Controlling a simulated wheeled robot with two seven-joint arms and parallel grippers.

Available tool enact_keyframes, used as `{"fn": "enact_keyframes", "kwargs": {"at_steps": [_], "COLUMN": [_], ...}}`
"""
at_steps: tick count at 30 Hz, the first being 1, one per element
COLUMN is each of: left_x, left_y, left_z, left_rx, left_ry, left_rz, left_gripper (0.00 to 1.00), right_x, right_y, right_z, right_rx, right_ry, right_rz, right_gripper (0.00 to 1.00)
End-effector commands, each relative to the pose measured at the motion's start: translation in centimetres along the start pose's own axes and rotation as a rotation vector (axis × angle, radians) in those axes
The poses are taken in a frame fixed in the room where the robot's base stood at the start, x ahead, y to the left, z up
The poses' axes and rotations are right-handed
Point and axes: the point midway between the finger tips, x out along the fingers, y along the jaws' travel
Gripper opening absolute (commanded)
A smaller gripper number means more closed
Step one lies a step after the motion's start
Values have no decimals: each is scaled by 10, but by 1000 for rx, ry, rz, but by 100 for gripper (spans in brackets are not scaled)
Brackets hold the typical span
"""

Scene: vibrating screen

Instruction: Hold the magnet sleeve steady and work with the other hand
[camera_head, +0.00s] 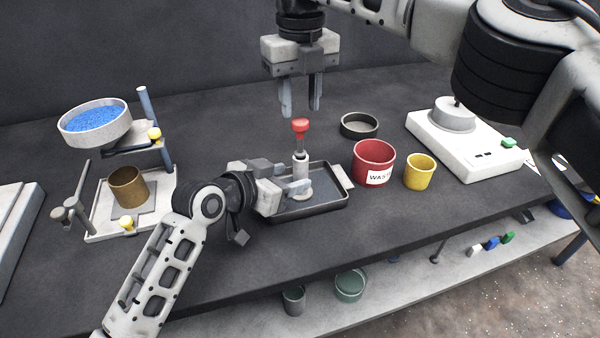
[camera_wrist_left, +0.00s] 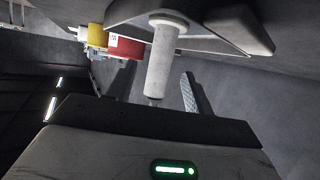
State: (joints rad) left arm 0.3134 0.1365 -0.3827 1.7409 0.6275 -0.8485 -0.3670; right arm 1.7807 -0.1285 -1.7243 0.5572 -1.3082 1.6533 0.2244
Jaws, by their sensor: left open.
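The magnet sleeve (camera_head: 300,168) is a light grey upright cylinder standing in a dark shallow tray (camera_head: 322,208). A red knob (camera_head: 300,125) on a thin stem rises from its top. My left gripper (camera_head: 290,180) is low at the sleeve, with its fingers open. In the left wrist view the sleeve (camera_wrist_left: 164,55) shows between the two fingers, and a gap is visible on each side; contact cannot be seen. My right gripper (camera_head: 301,97) points down above the red knob, its fingers apart and empty.
Right of the tray stand a red waste tub (camera_head: 373,160), a yellow cup (camera_head: 419,172), a dark round dish (camera_head: 359,125) and a white scale (camera_head: 468,145). On the left, a stand holds a bowl of blue grains (camera_head: 95,122) above a brown cup (camera_head: 128,187). The table's front edge is bare.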

Motion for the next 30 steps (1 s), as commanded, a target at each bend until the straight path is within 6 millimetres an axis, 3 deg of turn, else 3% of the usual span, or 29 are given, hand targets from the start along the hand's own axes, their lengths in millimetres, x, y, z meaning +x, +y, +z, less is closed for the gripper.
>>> {"fn": "enact_keyframes", "kwargs": {"at_steps": [3,9,20,26,27,28,30], "left_x": [21,41,46,46,46,46,46], "left_y": [1,0,0,0,0,0,0], "left_z": [0,-1,0,0,0,0,0], "left_rx": [-2,-1,1,0,0,0,0], "left_ry": [0,1,1,0,0,0,0], "left_rz": [2,1,0,0,0,0,0], "left_gripper": [52,52,52,2,2,23,4], "right_x": [0,0,0,0,0,0,0], "right_y": [0,0,0,0,0,0,0], "right_z": [0,0,0,0,0,0,0], "right_rx": [0,0,0,0,0,0,0], "right_ry": [0,0,0,0,0,0,0], "right_rz": [0,0,0,0,0,0,0], "right_gripper": [36,36,36,36,36,36,36]}}
